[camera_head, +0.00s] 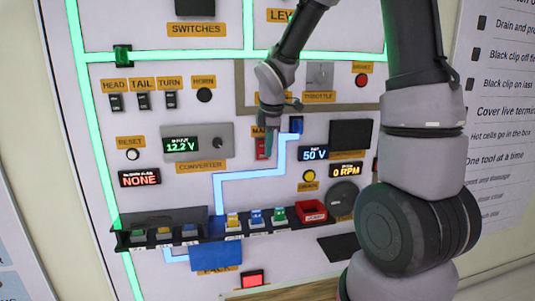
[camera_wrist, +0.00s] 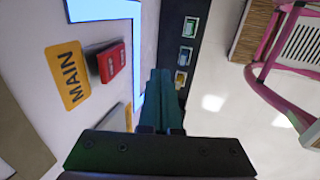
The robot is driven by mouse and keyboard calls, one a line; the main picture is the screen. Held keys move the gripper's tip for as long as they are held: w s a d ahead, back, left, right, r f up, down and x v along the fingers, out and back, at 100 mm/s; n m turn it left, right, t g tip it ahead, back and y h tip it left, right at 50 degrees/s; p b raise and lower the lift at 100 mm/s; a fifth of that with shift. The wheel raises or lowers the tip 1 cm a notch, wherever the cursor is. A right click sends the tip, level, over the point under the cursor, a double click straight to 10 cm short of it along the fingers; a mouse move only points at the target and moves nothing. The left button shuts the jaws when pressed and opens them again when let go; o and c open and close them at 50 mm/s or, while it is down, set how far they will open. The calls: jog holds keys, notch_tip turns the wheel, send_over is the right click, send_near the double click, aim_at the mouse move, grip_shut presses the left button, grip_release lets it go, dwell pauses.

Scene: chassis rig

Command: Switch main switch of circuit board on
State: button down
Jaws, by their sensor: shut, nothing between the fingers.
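The red main switch (camera_head: 261,149) sits on the white circuit board (camera_head: 305,262), below its partly hidden yellow label. The wrist view shows the red switch (camera_wrist: 112,62) beside the yellow MAIN label (camera_wrist: 68,76). My gripper (camera_head: 272,142) is in front of the board near the switch and partly covers that area in the head view. In the wrist view its dark teal fingers (camera_wrist: 160,82) are together and empty, to the right of and apart from the switch. I cannot tell the rocker's position.
A blue lit strip (camera_head: 240,175) runs near the switch down to a rack of coloured clips (camera_head: 155,240). Displays read 12.2 V (camera_head: 181,145), 50 V (camera_head: 313,154) and 0 RPM (camera_head: 345,170). A pink-framed chair-like object (camera_wrist: 270,75) stands off to the right in the wrist view.

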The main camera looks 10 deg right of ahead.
jog(key=s+r, duration=0.3)
jog(key=r, duration=0.2)
jog(key=shift+s, duration=0.4)
jog(key=s+d+r+m+t+y, duration=0.1)
jog(key=s+d+r+m, duration=0.2)
jog(key=s+r+m, duration=0.3)
jog(key=s+d+r+m+t+y, duration=0.1)
jog(key=s+d+r+m, duration=0.3)
jog(key=s+m, duration=0.7)
notch_tip(320, 180, up, 2)
jog(key=m+t, duration=0.1)
jog(key=m, duration=0.4)
jog(key=shift+s+t, duration=0.25)
jog(key=shift+t, duration=0.05)
